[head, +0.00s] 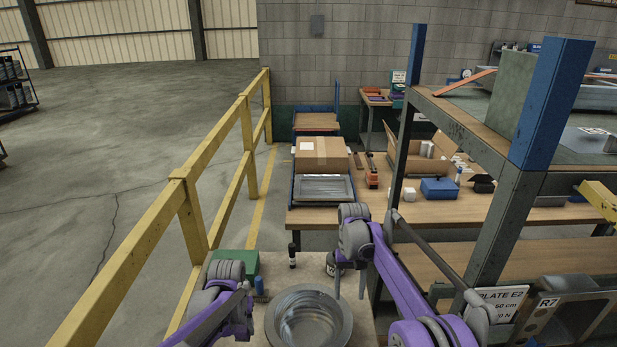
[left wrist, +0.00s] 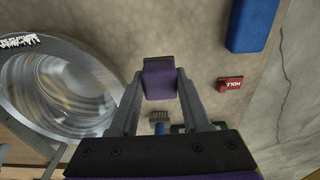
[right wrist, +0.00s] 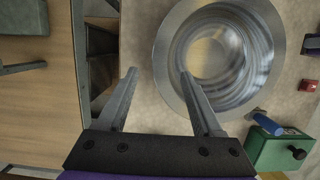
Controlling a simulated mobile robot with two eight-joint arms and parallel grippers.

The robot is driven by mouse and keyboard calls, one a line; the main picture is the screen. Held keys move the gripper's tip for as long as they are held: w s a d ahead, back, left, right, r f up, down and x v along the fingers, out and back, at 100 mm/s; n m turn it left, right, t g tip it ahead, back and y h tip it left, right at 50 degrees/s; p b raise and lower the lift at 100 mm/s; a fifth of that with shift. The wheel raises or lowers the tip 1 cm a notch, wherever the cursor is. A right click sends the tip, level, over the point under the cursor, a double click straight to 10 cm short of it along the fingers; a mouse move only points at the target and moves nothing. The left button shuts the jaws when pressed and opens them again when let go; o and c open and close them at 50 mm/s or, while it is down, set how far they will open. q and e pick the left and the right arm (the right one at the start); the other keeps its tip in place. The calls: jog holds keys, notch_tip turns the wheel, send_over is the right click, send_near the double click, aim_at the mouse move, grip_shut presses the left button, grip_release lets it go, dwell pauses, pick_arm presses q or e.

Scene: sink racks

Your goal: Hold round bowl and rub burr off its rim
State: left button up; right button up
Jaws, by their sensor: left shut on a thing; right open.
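The round metal bowl (head: 273,322) stands on the light work surface in front of me. It also shows in the left wrist view (left wrist: 75,95) and the right wrist view (right wrist: 172,70). A white jagged mark (left wrist: 20,41), which looks like the burr, sits at its rim in the left wrist view. My left gripper (head: 247,289) is left of the bowl, shut on a purple block with a dark edge (left wrist: 158,82), apart from the rim. My right gripper (right wrist: 157,75) is open and empty; one finger overlaps the bowl's near rim in view. Contact cannot be told.
A small red block (left wrist: 230,84) and a blue block (left wrist: 253,25) lie nearby. A black bottle (head: 292,256) stands behind. A yellow rail (head: 190,215) runs left; a shelf post (head: 500,215) stands right.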

aim_at(348, 317)
pick_arm(q)
jog(key=shift+g, duration=0.3)
jog(key=s+f+b, duration=0.1)
jog(key=f, duration=0.1)
jog(key=s+f+b, duration=0.1)
jog(key=f, duration=0.2)
jog(key=s+f+b, duration=0.2)
jog(key=shift+f, duration=0.25)
pick_arm(e)
jog(key=x, duration=1)
jog(key=shift+s, duration=0.1)
pick_arm(q)
jog(key=shift+w, duration=0.1)
pick_arm(e)
jog(key=shift+r, duration=0.1)
jog(key=c, duration=1)
